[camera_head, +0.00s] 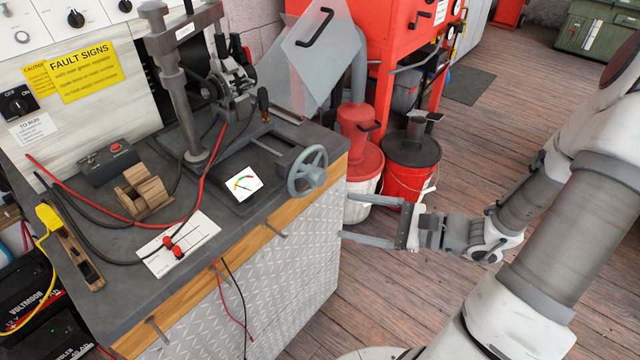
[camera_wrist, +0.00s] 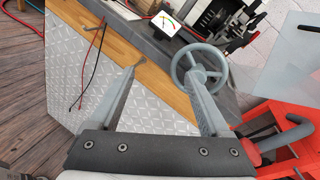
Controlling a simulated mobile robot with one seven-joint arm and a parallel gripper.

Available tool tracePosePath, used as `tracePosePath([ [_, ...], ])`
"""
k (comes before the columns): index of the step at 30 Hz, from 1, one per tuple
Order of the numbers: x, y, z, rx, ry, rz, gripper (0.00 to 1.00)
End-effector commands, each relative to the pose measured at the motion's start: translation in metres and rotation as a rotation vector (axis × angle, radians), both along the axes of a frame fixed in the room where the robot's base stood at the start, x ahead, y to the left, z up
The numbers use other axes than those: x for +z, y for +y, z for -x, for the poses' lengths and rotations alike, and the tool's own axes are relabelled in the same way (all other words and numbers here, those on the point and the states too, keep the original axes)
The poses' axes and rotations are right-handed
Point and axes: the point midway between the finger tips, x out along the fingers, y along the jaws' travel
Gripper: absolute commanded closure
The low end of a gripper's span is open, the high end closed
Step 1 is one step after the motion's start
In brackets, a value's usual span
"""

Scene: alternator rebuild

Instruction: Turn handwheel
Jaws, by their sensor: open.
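The handwheel (camera_head: 307,171) is a grey spoked wheel at the right front corner of the dark workbench. In the wrist view the handwheel (camera_wrist: 200,66) shows upper right of centre, beyond the tip of the right finger. My gripper (camera_head: 354,223) is open and empty, right of and below the handwheel in the head view, in front of the bench's side. In the wrist view my gripper (camera_wrist: 157,78) has its two fingers wide apart. The right fingertip overlaps the wheel's lower rim in the picture; I cannot tell whether they touch.
The workbench top (camera_head: 120,285) holds a gauge (camera_head: 243,184), a wooden block (camera_head: 143,190), a white card (camera_head: 178,243) and red and black cables. A red bucket (camera_head: 408,170) stands right of the bench.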

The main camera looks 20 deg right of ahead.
Motion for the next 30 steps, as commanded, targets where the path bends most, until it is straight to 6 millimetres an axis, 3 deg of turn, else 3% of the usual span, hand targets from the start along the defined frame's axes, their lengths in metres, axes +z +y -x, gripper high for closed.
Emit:
tracePosePath([
  [1,-0.016,-0.014,-0.005,-0.08,-0.017,-0.058,0.19],
  [4,-0.023,-0.036,-0.013,-0.194,-0.049,-0.128,0.19],
  [10,-0.026,-0.053,-0.02,-0.283,-0.077,-0.177,0.19],
  [17,-0.026,-0.033,-0.045,-0.279,-0.077,-0.176,0.19],
  [30,-0.027,0.023,-0.122,-0.278,-0.076,-0.174,0.19],
])
